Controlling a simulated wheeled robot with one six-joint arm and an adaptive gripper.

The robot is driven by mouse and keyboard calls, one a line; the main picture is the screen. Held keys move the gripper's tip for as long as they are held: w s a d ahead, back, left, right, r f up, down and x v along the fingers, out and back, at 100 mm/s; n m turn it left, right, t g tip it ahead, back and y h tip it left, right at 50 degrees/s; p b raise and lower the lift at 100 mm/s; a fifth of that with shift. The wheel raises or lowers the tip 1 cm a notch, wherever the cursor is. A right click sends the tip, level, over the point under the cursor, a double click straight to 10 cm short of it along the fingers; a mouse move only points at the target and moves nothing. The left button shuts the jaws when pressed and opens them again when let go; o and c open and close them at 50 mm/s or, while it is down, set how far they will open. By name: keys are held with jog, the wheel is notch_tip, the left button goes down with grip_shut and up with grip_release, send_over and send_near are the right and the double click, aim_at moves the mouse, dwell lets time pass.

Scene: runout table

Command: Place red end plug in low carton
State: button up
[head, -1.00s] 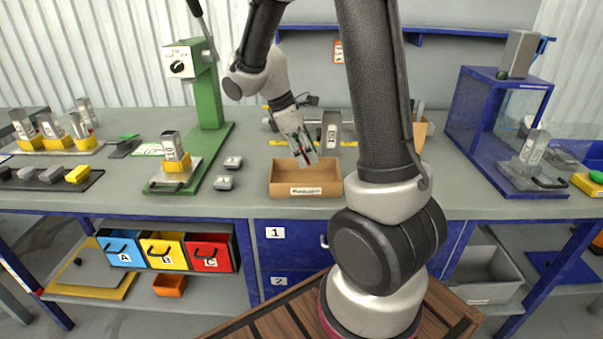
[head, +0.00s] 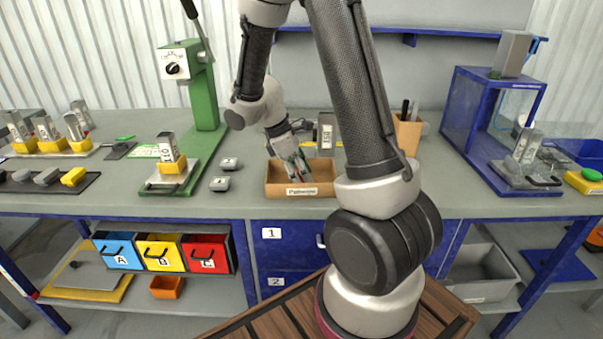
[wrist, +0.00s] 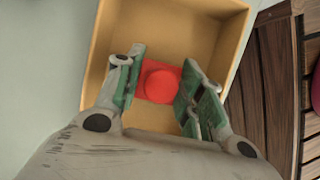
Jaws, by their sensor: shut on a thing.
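The red end plug (wrist: 160,84) shows in the wrist view as a square red piece with a round knob, between my two fingers. My gripper (wrist: 160,88) is shut on it. The low carton (wrist: 228,30) is an open tan box around and below the plug in that view. In the head view my gripper (head: 297,173) points down into the low carton (head: 268,190), with its fingertips inside the opening. I cannot tell whether the plug touches the carton floor. The plug is hardly visible in the head view.
Two small grey parts (head: 220,184) lie left of the carton, beside the green press (head: 207,100). A grey block (head: 326,132) stands just behind the carton, and a tan holder with pens (head: 407,134) is to the right. The bench front is clear.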

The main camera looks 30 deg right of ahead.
jog(key=shift+s+a+f, duration=0.1)
jog(key=shift+s+f, duration=0.2)
jog(key=shift+f, duration=0.2)
jog(key=o, duration=1.2)
jog(key=shift+w+f, duration=0.15)
jog(key=shift+w, duration=0.05)
jog(key=shift+c, duration=0.2)
jog(key=d+v, duration=0.1)
jog(key=v, duration=1.2)
jog(key=s+r+m+t+y, duration=0.2)
jog(key=s+r+m+t, duration=0.1)
jog(key=s, duration=0.6)
jog(key=s+r+m+t+y, duration=0.2)
jog(key=s+r+m+t, duration=0.1)
jog(key=s+r+m, duration=0.3)
jog(key=shift+s+r+m+t, duration=0.4)
jog(key=shift+s+m, duration=0.9)
jog(key=shift+s, duration=0.55)
